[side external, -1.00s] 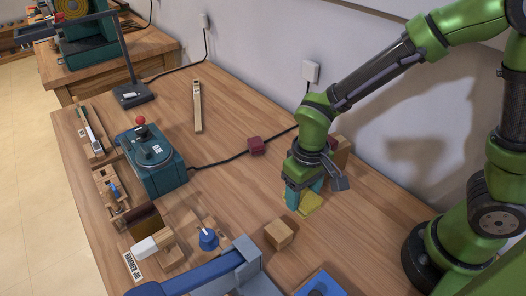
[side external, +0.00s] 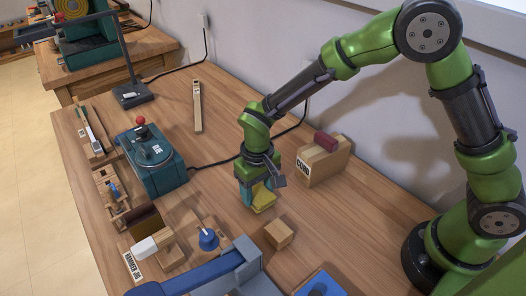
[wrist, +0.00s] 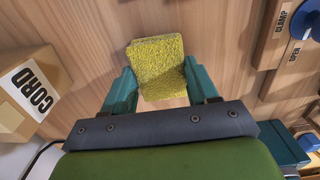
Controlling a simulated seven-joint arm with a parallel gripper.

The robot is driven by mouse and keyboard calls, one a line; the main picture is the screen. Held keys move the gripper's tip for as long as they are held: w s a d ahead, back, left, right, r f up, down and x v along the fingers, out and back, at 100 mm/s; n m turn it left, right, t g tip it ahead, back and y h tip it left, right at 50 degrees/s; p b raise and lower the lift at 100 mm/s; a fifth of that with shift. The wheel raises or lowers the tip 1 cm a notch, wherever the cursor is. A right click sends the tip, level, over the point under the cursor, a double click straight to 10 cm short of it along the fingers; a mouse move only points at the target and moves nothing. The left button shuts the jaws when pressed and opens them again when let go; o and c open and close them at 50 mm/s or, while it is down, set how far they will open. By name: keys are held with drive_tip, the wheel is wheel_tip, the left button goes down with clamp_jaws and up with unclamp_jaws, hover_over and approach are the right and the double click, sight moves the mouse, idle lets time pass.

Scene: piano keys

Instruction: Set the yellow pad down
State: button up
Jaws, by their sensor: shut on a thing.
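The yellow pad (side external: 263,204) is a small rough-textured sponge-like block. In the wrist view the pad (wrist: 160,67) sits between the two teal fingers of my gripper (wrist: 158,84), one on each side. My gripper (side external: 256,194) is shut on it and points down over the middle of the bench, left of the box marked CORD. The pad's lower part is close to the wooden bench top (side external: 222,103); I cannot tell whether it touches.
The CORD box (side external: 322,163) stands to the right near the wall. A small wooden block (side external: 279,234) is in front of my gripper. The teal joystick unit (side external: 153,160) and a blue-knobbed jig (side external: 208,240) are to the left. A black cable runs behind.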

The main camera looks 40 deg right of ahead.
sight(258, 192)
drive_tip(key=shift+f, duration=0.1)
drive_tip(key=o, duration=1)
wheel_tip(258, 192, up, 12)
drive_tip(key=s+d+r+m+t, duration=0.1)
drive_tip(key=s+d+r+t, duration=0.1)
drive_tip(key=s+d+r, duration=0.1)
drive_tip(key=s+d+r+m+t+y, duration=0.1)
drive_tip(key=s+d+r+t, duration=0.1)
drive_tip(key=s+d+r, duration=0.2)
drive_tip(key=s+d+r+m+t+y, duration=0.1)
drive_tip(key=s+d+r+m+t, duration=0.1)
drive_tip(key=s+d+r, duration=0.2)
drive_tip(key=shift+s+d+r+t, duration=0.1)
drive_tip(key=shift+s+d+t, duration=0.05)
drive_tip(key=shift+s+d, duration=0.5)
drive_tip(key=shift+s+d+r+t, duration=0.1)
drive_tip(key=shift+s+d, duration=0.3)
drive_tip(key=shift+d, duration=0.4)
drive_tip(key=shift+s+d+t, duration=0.15)
drive_tip(key=shift+s+d, duration=0.4)
drive_tip(key=shift+d, duration=0.2)
drive_tip(key=shift+o, duration=0.6)
drive_tip(key=shift+s+d+f, duration=0.1)
drive_tip(key=shift+s+d, duration=0.1)
drive_tip(key=shift+s, duration=0.15)
